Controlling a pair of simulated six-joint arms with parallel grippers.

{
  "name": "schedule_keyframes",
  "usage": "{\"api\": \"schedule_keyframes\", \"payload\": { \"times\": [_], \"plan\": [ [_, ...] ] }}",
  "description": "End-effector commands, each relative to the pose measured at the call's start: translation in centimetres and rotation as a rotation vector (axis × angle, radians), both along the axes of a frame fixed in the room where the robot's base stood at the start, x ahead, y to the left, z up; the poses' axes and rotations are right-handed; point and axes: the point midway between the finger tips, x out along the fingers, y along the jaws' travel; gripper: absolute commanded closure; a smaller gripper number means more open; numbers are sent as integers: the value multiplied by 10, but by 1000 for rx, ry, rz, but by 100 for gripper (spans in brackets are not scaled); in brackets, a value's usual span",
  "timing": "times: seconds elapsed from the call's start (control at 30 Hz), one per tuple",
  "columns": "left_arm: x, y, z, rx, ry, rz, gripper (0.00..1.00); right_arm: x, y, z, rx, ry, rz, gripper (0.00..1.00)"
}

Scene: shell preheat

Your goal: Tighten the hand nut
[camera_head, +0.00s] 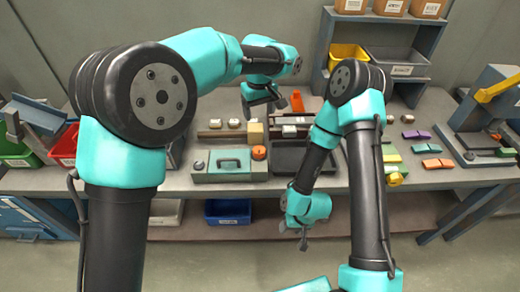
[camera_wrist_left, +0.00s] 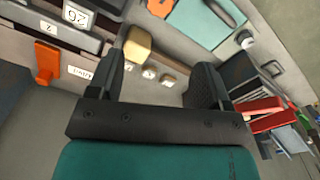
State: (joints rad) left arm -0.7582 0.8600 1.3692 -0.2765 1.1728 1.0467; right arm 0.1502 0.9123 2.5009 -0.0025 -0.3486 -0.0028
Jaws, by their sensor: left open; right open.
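I cannot make out a hand nut for certain. A round orange knob (camera_head: 259,152) sits at the right end of a teal-topped box (camera_head: 228,164) on the bench. My left gripper (camera_head: 264,110) is open above the back middle of the bench. In the left wrist view its two fingers stand apart, with a pale yellow block (camera_wrist_left: 138,46) and small round parts (camera_wrist_left: 150,73) seen between and beyond them. An orange upright handle (camera_wrist_left: 46,63) is left of the fingers there. My right gripper (camera_head: 303,238) is open and empty, low in front of the bench edge.
A shelf with a yellow bin (camera_head: 347,53) and a grey bin (camera_head: 399,62) stands at the back. A red bin (camera_head: 65,143) is at the left. Orange blocks (camera_head: 437,163) and a press with a yellow lever (camera_head: 497,88) are at the right. My arms hide parts of the bench.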

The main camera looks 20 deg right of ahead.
Motion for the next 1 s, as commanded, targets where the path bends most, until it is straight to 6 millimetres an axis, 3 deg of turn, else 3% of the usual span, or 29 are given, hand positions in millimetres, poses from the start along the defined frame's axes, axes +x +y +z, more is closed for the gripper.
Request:
{"api": "schedule_keyframes", "payload": {
  "times": [0.47, 1.0],
  "plan": [
    [0, 1, -12, 0, 3, -1, 28, 0, 0, 0, 0, 0, 0, 47],
    [0, 1, -98, -1, 4, -1, 28, 0, 0, 0, 0, 0, 0, 47]
  ]
}}
